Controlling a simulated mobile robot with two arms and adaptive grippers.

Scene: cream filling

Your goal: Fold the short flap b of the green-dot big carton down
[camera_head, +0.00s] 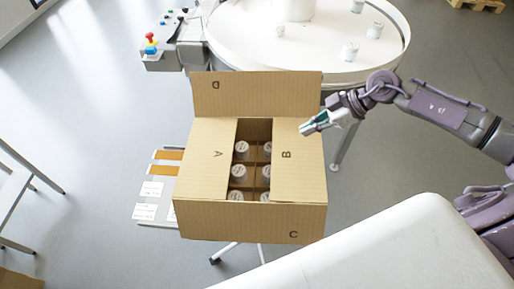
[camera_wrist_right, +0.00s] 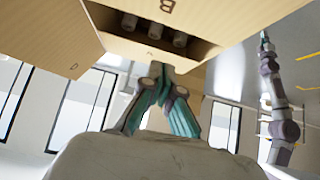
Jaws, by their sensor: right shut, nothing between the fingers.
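The big carton (camera_head: 250,220) stands open in the head view, with several white-capped bottles (camera_head: 239,171) showing in the gap between its flaps. Short flap B (camera_head: 298,170) lies folded inward over the right side of the opening. Flap A (camera_head: 212,160) lies over the left side. Flap D (camera_head: 255,95) stands up at the back, and flap C (camera_head: 250,222) hangs at the front. My right gripper (camera_head: 306,129) is shut and empty at flap B's far right corner; contact is unclear. In the right wrist view, another gripper (camera_wrist_right: 265,42) of mine is small. No green dot shows.
A round white table (camera_head: 310,65) with several bottles stands behind the carton. A device with coloured buttons (camera_head: 150,44) is at the back left. Flat sheets (camera_head: 150,190) lie left of the carton. A white surface (camera_head: 400,250) fills the lower right.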

